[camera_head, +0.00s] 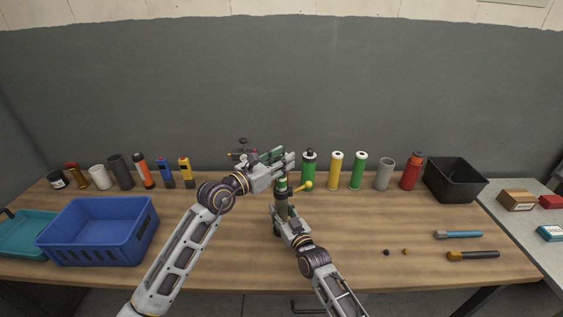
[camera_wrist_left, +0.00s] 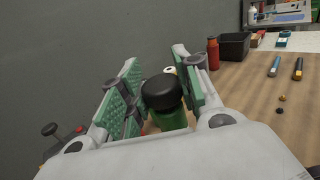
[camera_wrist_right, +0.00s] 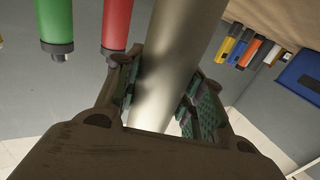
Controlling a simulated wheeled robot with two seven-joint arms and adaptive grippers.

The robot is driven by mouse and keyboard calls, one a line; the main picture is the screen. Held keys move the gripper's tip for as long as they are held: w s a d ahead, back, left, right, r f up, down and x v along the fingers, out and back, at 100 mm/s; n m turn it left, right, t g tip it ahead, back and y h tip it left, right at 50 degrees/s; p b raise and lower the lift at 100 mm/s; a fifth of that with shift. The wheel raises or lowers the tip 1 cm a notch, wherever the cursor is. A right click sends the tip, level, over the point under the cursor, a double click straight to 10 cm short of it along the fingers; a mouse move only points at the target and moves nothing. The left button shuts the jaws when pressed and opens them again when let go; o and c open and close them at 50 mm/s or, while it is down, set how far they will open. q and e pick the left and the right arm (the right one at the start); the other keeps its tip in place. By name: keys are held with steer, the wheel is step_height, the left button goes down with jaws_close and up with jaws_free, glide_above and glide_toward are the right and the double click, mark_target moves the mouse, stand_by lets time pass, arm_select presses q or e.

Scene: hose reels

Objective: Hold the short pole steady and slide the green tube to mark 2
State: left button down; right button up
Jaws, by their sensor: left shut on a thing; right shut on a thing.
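The short pole (camera_head: 282,211) is a grey upright metal tube. My right gripper (camera_head: 283,207) is shut on it; the right wrist view shows the pole (camera_wrist_right: 168,75) between the fingers. The green tube (camera_head: 282,184) shows above the grey part, just under my left gripper (camera_head: 288,162). In the left wrist view the green tube (camera_wrist_left: 172,119) has a wide black cap and sits between the fingers, which are shut on it. A yellow knob (camera_head: 307,186) juts out to the right near the joint. Mark 2 cannot be made out.
Behind stand a green black-topped cylinder (camera_head: 308,172), a yellow tube (camera_head: 335,172), a white-topped green tube (camera_head: 358,173), a grey cylinder (camera_head: 384,175) and a red bottle (camera_head: 410,173). A blue crate (camera_head: 98,240) is at left, a black bin (camera_head: 455,182) at right. The front right-centre table is mostly clear.

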arm_select(q)
steer(key=c, duration=1)
jaws_free()
steer(key=shift+s+a, duration=0.15)
steer(key=shift+v, duration=5.8)
arm_select(e)
steer(key=o, duration=1.4)
steer(key=shift+s, duration=0.15)
